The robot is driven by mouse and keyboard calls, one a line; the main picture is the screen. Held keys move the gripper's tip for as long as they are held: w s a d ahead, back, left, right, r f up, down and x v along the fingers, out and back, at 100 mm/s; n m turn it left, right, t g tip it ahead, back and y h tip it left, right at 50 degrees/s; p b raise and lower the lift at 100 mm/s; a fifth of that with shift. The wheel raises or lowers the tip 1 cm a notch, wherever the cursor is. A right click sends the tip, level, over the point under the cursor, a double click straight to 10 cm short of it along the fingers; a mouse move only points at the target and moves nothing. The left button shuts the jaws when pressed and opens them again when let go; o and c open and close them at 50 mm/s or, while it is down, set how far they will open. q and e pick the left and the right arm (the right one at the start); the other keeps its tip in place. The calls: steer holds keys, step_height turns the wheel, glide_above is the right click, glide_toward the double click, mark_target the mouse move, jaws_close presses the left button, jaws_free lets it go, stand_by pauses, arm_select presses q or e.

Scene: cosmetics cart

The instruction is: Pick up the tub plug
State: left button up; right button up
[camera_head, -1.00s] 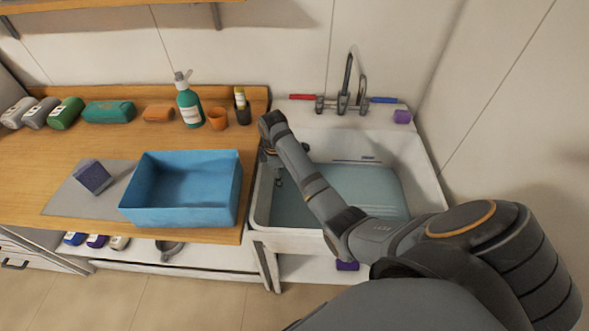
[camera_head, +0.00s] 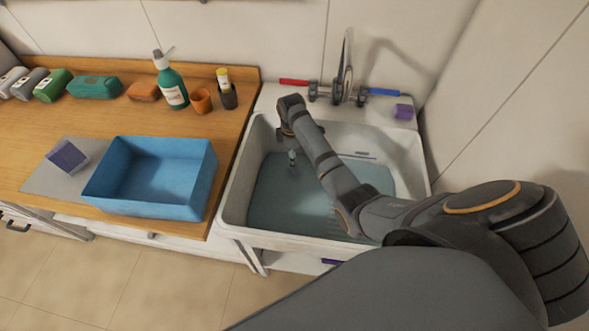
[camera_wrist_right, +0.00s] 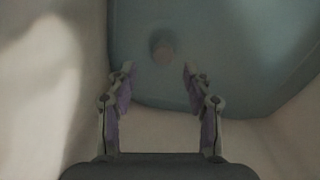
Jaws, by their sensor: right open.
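A small round pinkish-brown thing with a dark edge, which looks like the tub plug (camera_wrist_right: 163,50), lies under the bluish water in the right wrist view. My right gripper (camera_wrist_right: 158,72) is open and empty, and the plug appears just beyond the gap between its fingertips. In the head view my right gripper (camera_head: 292,160) points down into the left part of the white sink (camera_head: 233,205), over the water (camera_head: 275,205). My left gripper is not in view.
The sink's walls surround the gripper. The faucet (camera_head: 346,85) stands on the back ledge, with a purple block (camera_head: 402,111) to its right. The wooden counter at left holds a blue bin (camera_head: 150,205), a pump bottle (camera_head: 171,85) and an orange cup (camera_head: 201,99).

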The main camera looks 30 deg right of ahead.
steer(key=shift+d+f, duration=0.1)
steer(key=shift+f, duration=0.25)
steer(key=shift+d+f, duration=0.1)
steer(key=shift+s+f+p, duration=0.2)
steer(key=shift+f, duration=0.3)
steer(key=shift+s+f+p, duration=0.15)
steer(key=shift+f, duration=0.35)
step_height(320, 180, down, 3)
steer(key=shift+r, duration=0.2)
steer(key=shift+f, duration=0.25)
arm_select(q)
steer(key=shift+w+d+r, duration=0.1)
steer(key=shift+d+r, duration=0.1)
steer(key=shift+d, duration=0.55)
arm_select(e)
jaws_close()
